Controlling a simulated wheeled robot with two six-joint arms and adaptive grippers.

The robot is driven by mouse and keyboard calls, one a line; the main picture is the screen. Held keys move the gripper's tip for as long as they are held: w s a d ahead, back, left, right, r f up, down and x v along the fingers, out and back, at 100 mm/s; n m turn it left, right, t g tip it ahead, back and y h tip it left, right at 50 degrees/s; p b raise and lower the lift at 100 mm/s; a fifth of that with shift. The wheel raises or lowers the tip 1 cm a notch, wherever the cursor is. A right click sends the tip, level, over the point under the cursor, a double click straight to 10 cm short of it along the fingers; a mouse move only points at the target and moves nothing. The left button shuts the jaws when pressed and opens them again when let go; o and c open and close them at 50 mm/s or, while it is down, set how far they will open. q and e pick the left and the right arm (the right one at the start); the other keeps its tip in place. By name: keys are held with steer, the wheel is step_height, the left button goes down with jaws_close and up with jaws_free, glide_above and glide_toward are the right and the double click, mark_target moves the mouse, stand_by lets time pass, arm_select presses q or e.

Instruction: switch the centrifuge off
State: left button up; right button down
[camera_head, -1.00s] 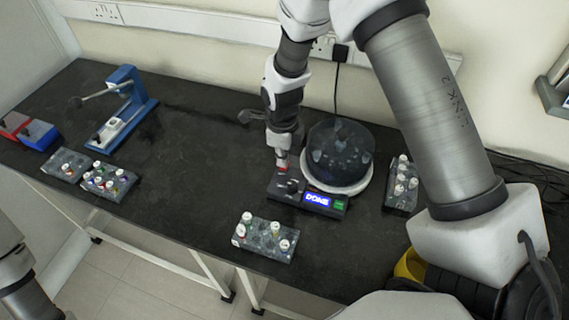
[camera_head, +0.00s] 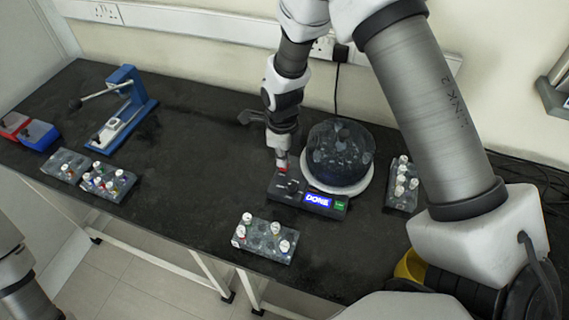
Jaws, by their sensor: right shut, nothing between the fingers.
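The centrifuge stands on the black bench, with a dark round lid (camera_head: 341,152) over a white base and a control panel (camera_head: 307,201) in front. Its blue display reads "DONE", with a small green button (camera_head: 340,205) to the right of it. My right gripper (camera_head: 282,166) points down at the left end of the panel, beside a small red part. It is shut with nothing in it. I cannot tell whether its tips touch the panel. My left arm (camera_head: 14,270) shows only in part at the lower left, and its gripper is out of view.
A rack with several capped tubes (camera_head: 265,240) lies in front of the centrifuge, and another (camera_head: 402,184) to its right. Two racks (camera_head: 107,182) (camera_head: 66,166), a blue press (camera_head: 124,108) and red and blue boxes (camera_head: 37,135) are on the left. The bench's middle left is clear.

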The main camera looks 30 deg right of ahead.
steer(key=shift+f+b, duration=0.6)
steer(key=shift+f, duration=0.65)
stand_by(0.3)
step_height(320, 180, up, 5)
steer(key=p, duration=0.4)
steer(key=shift+r+p, duration=0.1)
steer(key=shift+p, duration=0.3)
